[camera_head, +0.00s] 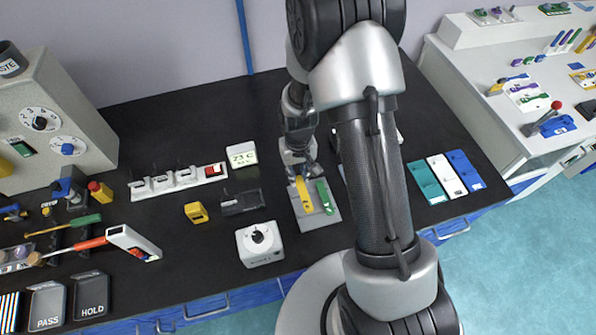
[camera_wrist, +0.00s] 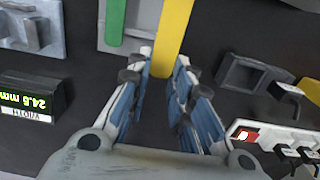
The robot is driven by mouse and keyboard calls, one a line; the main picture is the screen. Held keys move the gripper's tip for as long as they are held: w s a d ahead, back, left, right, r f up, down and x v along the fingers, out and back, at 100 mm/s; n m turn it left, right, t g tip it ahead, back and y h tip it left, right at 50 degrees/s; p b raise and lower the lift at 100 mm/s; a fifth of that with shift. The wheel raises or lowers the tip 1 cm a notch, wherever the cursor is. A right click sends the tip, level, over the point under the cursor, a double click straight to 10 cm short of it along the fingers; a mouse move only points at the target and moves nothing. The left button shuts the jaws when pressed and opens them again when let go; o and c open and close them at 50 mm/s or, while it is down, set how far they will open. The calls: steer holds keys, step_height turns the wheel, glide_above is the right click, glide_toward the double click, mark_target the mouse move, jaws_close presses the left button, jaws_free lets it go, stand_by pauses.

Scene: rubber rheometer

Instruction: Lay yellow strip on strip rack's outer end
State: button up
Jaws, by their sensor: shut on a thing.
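In the wrist view the strip (camera_wrist: 172,35) runs up from between my fingertips (camera_wrist: 160,68). It extends over a light grey plate (camera_head: 331,218), beside a green strip (camera_head: 324,196) on that plate. I cannot tell whether the yellow strip touches the plate or is just above it. A long white rack (camera_head: 150,190) with several uprights and a red piece at its right end stands to the left; it may be the strip rack. It also shows in the wrist view (camera_wrist: 262,133).
A dark grey block (camera_head: 240,203), a yellow block (camera_head: 196,212) and a white dial box (camera_head: 262,247) stand left of the plate. A width gauge (camera_wrist: 30,97) shows in the wrist view. Teal, white and blue pads (camera_head: 447,175) lie right.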

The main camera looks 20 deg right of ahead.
steer(key=shift+f+b, duration=1.9)
steer(key=shift+f, duration=0.75)
steer(key=shift+f+b, duration=0.45)
steer(key=shift+f, duration=0.15)
steer(key=o, duration=1)
step_height(320, 180, up, 12)
steer(key=shift+r, duration=0.1)
